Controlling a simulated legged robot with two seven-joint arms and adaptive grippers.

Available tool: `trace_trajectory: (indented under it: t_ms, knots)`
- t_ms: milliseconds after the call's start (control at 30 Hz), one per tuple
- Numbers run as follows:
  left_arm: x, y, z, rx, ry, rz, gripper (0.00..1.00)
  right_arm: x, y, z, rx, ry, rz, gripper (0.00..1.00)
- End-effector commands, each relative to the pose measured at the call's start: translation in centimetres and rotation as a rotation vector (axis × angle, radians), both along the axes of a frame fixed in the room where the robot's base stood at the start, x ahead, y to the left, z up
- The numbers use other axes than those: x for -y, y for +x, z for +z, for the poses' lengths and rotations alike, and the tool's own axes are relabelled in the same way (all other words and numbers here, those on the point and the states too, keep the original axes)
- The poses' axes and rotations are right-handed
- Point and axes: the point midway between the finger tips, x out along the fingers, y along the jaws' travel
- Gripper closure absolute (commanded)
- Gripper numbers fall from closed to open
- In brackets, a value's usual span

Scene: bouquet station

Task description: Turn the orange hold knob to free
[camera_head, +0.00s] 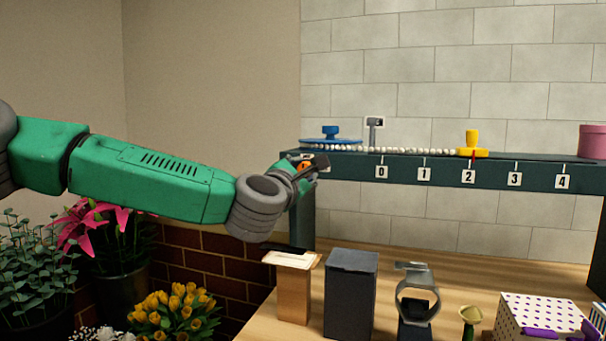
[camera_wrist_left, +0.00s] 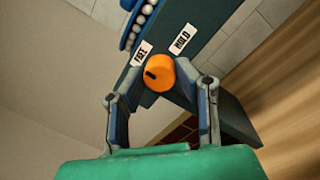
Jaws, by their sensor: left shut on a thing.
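The orange hold knob (camera_wrist_left: 160,73) sits on the dark end of the rail, beside the FREE label (camera_wrist_left: 143,53) and the HOLD label (camera_wrist_left: 182,40). A dark mark lies on the knob's left part in the left wrist view, on the FREE label's side. In the head view only a bit of the knob (camera_head: 304,165) shows among the fingers. My left gripper (camera_head: 308,166) is at the rail's left end, shut on the knob; in the left wrist view its fingers (camera_wrist_left: 158,86) stand on either side of it. My right gripper is not in view.
The rail (camera_head: 440,172) carries number labels, a blue spool (camera_head: 330,135), a string of white beads, a yellow slider (camera_head: 471,148) at 2 and a pink pot (camera_head: 592,141).

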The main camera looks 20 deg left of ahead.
Motion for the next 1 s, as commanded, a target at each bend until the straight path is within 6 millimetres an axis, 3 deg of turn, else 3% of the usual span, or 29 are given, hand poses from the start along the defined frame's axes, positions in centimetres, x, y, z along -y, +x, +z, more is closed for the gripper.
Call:
trace_trajectory:
  t_ms: [167, 200, 233, 267, 667, 1000]
  knots:
    - [-0.1, 0.1, -0.5, -0.009, 0.000, 0.002, 1.00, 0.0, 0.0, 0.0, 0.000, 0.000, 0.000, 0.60]
    - [-0.1, 0.1, -0.5, -0.009, 0.000, 0.002, 0.66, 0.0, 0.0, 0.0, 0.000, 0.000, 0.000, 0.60]
    - [-0.1, 0.1, -0.5, -0.009, 0.001, 0.002, 0.56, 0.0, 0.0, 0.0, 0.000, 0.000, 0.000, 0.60]
    - [-0.1, 0.1, -0.5, -0.009, 0.001, 0.002, 0.53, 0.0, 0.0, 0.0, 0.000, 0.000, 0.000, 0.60]
    - [-0.1, -0.8, -0.1, -0.001, 0.001, -0.001, 0.53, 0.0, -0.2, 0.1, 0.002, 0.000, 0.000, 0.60]
    - [-0.3, -7.4, -0.9, -0.003, 0.000, -0.002, 0.53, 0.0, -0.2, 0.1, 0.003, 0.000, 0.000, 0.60]
